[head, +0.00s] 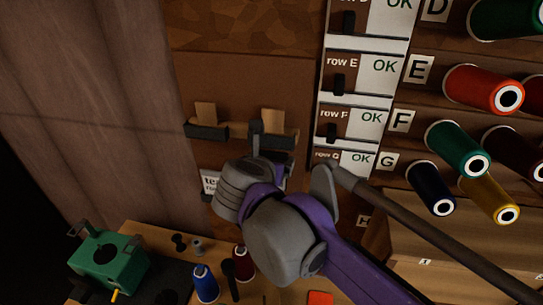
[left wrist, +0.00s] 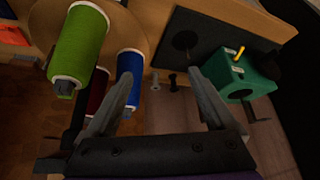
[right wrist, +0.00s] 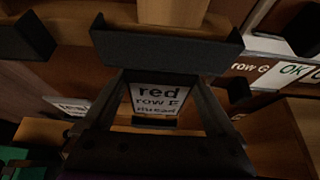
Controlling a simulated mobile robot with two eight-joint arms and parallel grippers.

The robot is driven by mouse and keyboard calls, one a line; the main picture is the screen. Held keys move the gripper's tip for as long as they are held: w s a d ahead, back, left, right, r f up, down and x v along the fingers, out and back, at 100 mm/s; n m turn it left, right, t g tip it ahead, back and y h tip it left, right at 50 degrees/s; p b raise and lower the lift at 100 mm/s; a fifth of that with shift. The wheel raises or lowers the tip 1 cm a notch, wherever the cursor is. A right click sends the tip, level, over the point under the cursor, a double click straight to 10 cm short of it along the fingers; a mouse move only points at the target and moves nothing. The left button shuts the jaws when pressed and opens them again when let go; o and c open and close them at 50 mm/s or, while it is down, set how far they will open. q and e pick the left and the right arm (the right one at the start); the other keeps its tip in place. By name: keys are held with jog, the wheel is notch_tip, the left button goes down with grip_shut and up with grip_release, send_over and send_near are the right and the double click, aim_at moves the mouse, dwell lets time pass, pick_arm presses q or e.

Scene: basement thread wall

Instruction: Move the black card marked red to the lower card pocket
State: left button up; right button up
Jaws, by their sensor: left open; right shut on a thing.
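The card marked "red row F thread" (right wrist: 157,98) shows its white face and dark edge between the fingers of my right gripper (right wrist: 160,85) in the right wrist view. My right gripper is shut on it. In the head view my right gripper (head: 268,152) is against the brown board, and the card is mostly hidden behind it. A dark card pocket (right wrist: 165,50) with a tan card sits just above the held card. I cannot tell which pocket is the lower one. My left gripper (left wrist: 160,82) is open and empty above the bench.
Another dark pocket (head: 206,131) with a tan card is at left on the board, above a white label (head: 210,183). Row labels (head: 355,118) and thread spools (head: 458,148) fill the right wall. The bench holds a green device (head: 105,262) and a blue spool (head: 205,284).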

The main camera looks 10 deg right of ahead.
notch_tip(320, 180, down, 4)
jog(key=shift+r+b, duration=0.15)
jog(key=shift+b, duration=0.55)
jog(key=shift+f+b, duration=0.95)
jog(key=shift+f, duration=0.75)
pick_arm(q)
jog(key=f, duration=0.1)
jog(key=s+f, duration=0.1)
jog(key=f, duration=0.1)
jog(key=s+f, duration=0.1)
jog(key=f, duration=0.1)
jog(key=shift+s, duration=0.15)
pick_arm(e)
jog(key=shift+w+d, duration=0.1)
jog(key=shift+w, duration=0.05)
pick_arm(q)
jog(key=shift+f+g, duration=0.2)
jog(key=shift+g, duration=0.1)
pick_arm(e)
jog(key=shift+f, duration=0.2)
jog(key=shift+f, duration=0.2)
pick_arm(q)
jog(key=shift+f, duration=0.1)
pick_arm(e)
jog(key=o, duration=1.1)
